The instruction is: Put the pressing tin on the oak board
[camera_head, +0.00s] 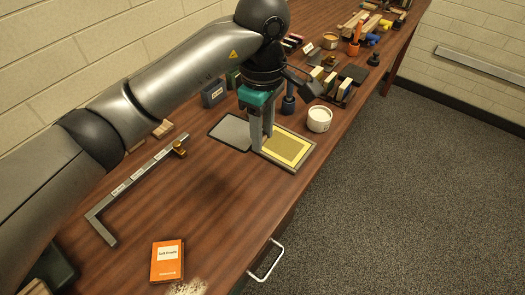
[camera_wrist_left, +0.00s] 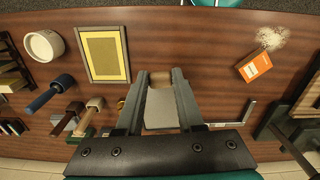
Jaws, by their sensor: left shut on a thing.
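My left gripper (camera_head: 262,135) reaches down at the gap between a grey plate and a yellow framed panel. In the left wrist view its fingers (camera_wrist_left: 160,76) are shut on a small tan-brown thing (camera_wrist_left: 160,77), mostly hidden between the fingertips. I cannot tell for sure whether it is the pressing tin. The grey plate (camera_head: 230,133) lies flat to the left of the fingers. The yellow panel (camera_head: 288,145) in its grey frame lies to their right. I cannot pick out the oak board with certainty. My right gripper is not in view.
A white tub (camera_head: 319,120) stands beyond the framed panel. An orange box (camera_head: 167,261) lies near the front edge, beside pale crumbs (camera_head: 188,287). A grey L-shaped bar (camera_head: 132,183) lies at left. Several tools and blocks crowd the far end. The middle front is clear.

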